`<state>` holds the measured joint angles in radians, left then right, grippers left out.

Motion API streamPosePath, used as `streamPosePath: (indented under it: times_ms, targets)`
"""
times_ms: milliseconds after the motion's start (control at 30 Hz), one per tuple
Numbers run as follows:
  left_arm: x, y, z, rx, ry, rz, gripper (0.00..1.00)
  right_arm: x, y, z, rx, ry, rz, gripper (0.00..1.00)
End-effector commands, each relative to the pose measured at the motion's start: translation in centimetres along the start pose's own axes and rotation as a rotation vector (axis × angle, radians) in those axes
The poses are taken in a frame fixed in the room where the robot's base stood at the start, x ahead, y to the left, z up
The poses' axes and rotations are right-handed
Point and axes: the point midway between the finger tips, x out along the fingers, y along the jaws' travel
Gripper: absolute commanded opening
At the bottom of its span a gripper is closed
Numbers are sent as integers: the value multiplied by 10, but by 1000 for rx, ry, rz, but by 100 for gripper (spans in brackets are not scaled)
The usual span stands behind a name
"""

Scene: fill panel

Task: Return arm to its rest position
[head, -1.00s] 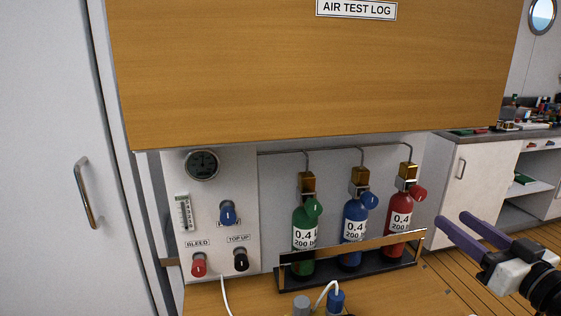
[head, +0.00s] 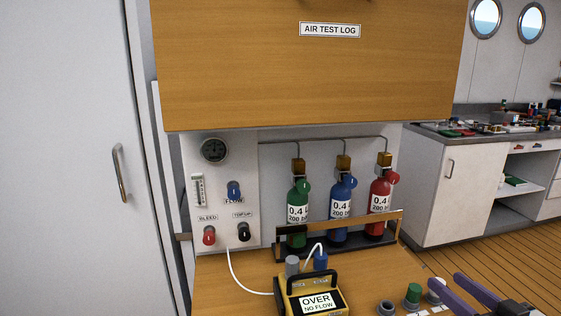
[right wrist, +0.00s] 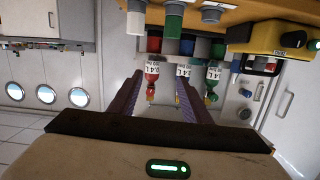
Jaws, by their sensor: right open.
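My right gripper (head: 444,281) is at the lower right edge of the head view, beyond the right side of the wooden worktop's bottles. Its two purple fingers are apart with nothing between them. In the right wrist view, which is upside down, the open fingers (right wrist: 163,78) frame the row of bottles, which stand some way off and are not touched. My left gripper is not in view.
Green (head: 298,214), blue (head: 342,211) and red (head: 380,194) bottles stand in a rack (head: 345,240). A yellow meter (head: 313,284) reading "OVER NO FLOW" and several capped pieces (head: 413,294) are at the worktop's front. Open floor (head: 475,257) lies right.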

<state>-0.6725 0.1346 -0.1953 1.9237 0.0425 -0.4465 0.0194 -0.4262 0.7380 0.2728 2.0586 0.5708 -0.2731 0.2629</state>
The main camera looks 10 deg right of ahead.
Motion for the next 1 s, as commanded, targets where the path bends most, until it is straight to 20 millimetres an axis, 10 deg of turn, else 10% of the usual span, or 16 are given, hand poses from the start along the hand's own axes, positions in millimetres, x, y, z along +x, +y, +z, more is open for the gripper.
streamPosePath:
  times_ms: [267,600,800,1000]
  targets:
    - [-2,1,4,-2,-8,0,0,-23,-40,132,4,-213,14,44]
    - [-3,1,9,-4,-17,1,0,-105,-179,308,-18,-551,-72,44]
    - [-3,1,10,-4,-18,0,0,-134,-233,341,-34,-634,-123,44]
    - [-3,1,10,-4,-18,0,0,-138,-241,346,-39,-646,-132,44]
